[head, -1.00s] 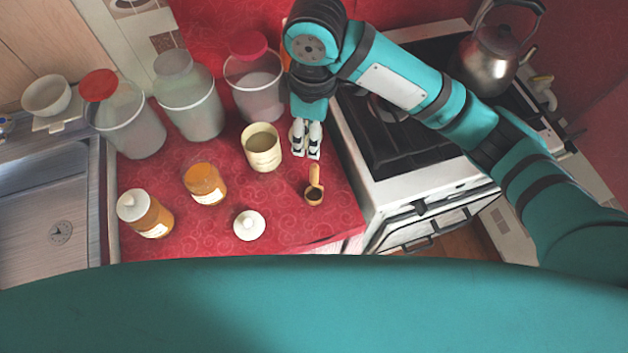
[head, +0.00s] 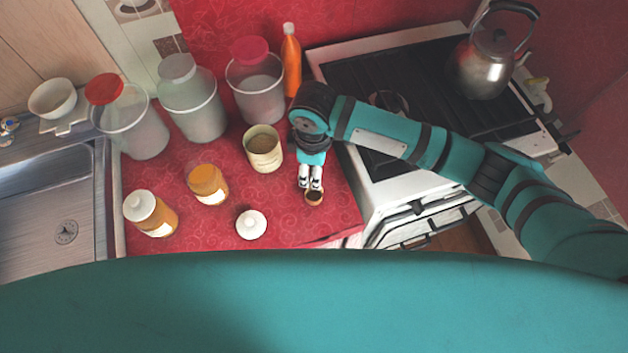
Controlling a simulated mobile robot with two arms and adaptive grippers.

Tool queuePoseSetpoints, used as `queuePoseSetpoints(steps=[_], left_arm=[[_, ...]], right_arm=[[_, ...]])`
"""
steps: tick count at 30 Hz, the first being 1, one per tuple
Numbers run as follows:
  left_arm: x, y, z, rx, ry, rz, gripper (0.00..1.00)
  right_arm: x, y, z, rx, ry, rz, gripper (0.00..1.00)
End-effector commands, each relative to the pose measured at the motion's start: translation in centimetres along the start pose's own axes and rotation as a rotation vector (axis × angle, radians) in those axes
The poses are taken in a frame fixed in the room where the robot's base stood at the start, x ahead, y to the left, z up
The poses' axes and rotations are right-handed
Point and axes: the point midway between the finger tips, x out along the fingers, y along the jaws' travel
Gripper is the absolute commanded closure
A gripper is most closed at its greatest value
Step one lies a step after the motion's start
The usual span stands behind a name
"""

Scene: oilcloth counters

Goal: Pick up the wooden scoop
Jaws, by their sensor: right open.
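The wooden scoop (head: 314,200) lies on the red oilcloth counter (head: 285,212) near its front right part. Its dark bowl faces up and towards me. Its handle is hidden behind my right gripper (head: 310,186). My right gripper is open and points down at the scoop, with its white fingertips just behind the bowl, around where the handle lies. I cannot tell whether the fingers touch it. My left gripper is not in view.
A cream canister (head: 264,155) stands close left of my right gripper. Its white lid (head: 251,224) lies in front. Amber jars (head: 208,186) and tall clear containers (head: 192,110) stand further left and behind. An orange bottle (head: 291,65) is behind; the stove (head: 390,195) borders the right.

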Motion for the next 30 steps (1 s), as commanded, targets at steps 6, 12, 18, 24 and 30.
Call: queuePoseSetpoints(steps=[6,12,18,24,30], left_arm=[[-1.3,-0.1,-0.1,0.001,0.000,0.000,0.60],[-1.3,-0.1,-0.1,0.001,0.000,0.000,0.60],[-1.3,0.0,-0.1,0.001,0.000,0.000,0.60],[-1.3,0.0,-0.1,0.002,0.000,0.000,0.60],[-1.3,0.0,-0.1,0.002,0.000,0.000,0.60]], right_arm=[[3.0,-0.3,0.2,0.003,-0.003,-0.003,0.54],[3.8,-0.3,0.1,0.000,-0.001,-0.001,0.54],[3.8,-0.3,0.1,0.001,-0.001,-0.001,0.65],[3.8,-0.3,0.1,0.001,-0.001,-0.001,0.91],[3.8,-0.3,0.1,0.001,0.000,-0.001,1.00]])
